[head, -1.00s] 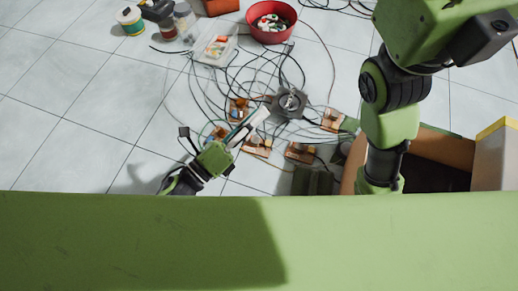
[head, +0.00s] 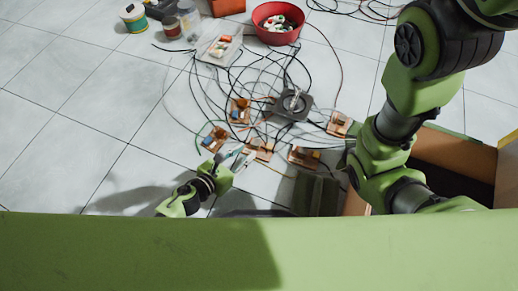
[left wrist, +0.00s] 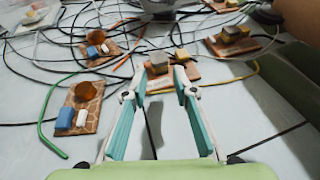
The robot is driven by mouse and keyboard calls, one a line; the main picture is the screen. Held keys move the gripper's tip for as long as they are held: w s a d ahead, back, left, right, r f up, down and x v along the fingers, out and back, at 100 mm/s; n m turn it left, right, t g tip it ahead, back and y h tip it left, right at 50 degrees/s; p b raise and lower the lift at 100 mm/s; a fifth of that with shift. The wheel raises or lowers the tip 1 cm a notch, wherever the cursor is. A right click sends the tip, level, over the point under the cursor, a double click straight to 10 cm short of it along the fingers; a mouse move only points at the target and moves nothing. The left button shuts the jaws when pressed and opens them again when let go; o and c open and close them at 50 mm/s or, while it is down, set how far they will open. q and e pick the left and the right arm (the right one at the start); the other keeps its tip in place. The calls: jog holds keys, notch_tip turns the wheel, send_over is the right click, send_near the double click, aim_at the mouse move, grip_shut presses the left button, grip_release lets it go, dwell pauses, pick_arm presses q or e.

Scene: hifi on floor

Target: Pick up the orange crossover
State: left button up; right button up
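Several small crossover boards with coils and blocks lie on the floor; I cannot tell for sure which is the orange one. One board (head: 262,148) with an orange-tan base lies just ahead of my left gripper (head: 241,160). In the left wrist view this board (left wrist: 180,78) sits beyond the fingertips, partly hidden by them. My left gripper (left wrist: 159,96) is open, with bare floor between its teal fingers. Another board (left wrist: 80,112) with a copper coil and blue and white blocks lies left of the fingers. My right arm is at the right; its gripper does not show.
A red bowl (head: 277,22), a clear parts box (head: 220,48) and a cable spool (head: 133,17) stand farther back. An open cardboard box (head: 458,153) is at the right. The left floor is clear.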

aim_at(253, 145)
pick_arm(q)
jog(key=b+x, duration=0.2)
jog(key=x, duration=0.3)
jog(key=shift+w+d, duration=0.25)
jog(key=shift+w, duration=0.1)
grip_shut()
